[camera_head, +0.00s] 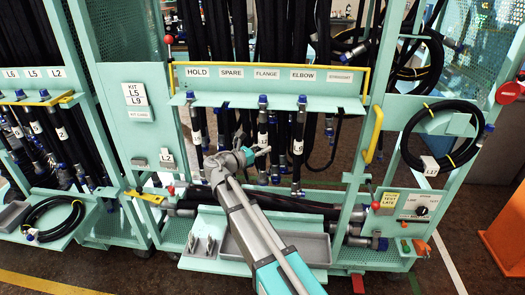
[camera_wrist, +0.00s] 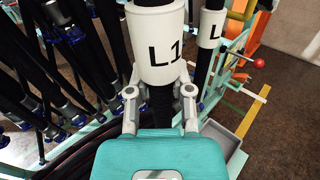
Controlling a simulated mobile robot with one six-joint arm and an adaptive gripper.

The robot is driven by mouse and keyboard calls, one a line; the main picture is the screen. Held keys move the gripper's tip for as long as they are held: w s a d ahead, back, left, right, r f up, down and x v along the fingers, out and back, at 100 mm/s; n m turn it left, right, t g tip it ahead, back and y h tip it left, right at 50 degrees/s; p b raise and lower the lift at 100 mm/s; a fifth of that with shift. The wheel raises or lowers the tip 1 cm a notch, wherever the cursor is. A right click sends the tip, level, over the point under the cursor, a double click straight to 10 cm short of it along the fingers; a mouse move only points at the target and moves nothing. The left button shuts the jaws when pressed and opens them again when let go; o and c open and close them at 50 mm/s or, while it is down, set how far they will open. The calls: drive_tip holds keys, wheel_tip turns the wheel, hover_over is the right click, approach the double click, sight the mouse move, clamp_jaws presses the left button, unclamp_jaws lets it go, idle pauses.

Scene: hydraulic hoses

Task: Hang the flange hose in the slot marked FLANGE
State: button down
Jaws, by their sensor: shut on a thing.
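My gripper (camera_head: 256,153) is in front of the rack, below the FLANGE sign (camera_head: 267,73). In the wrist view its fingers (camera_wrist: 160,97) are shut around a black hose, just below its white sleeve (camera_wrist: 163,45) marked "L1", the rest of the marking turned away. I cannot tell from its end fitting whether this is the flange hose. The slotted green shelf (camera_head: 235,98) runs under the signs HOLD, SPARE, FLANGE, ELBOW and one too small to read. Blue-capped fittings (camera_head: 262,101) show near FLANGE; whether the held hose sits in that slot is unclear.
A hose with a white sleeve (camera_head: 298,147) hangs close to the right of my gripper; a second sleeve (camera_wrist: 212,25) shows in the wrist view. A yellow bar (camera_head: 320,67) crosses above the shelf. A grey tray (camera_head: 300,247) lies below. A coiled hose (camera_head: 443,135) hangs at right.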

drive_tip(key=shift+w, duration=1.2)
drive_tip(key=shift+f, duration=0.2)
drive_tip(key=shift+c, duration=2.2)
unclamp_jaws()
drive_tip(key=shift+s, duration=0.1)
drive_tip(key=v, duration=1.2)
drive_tip(key=shift+d, duration=0.15)
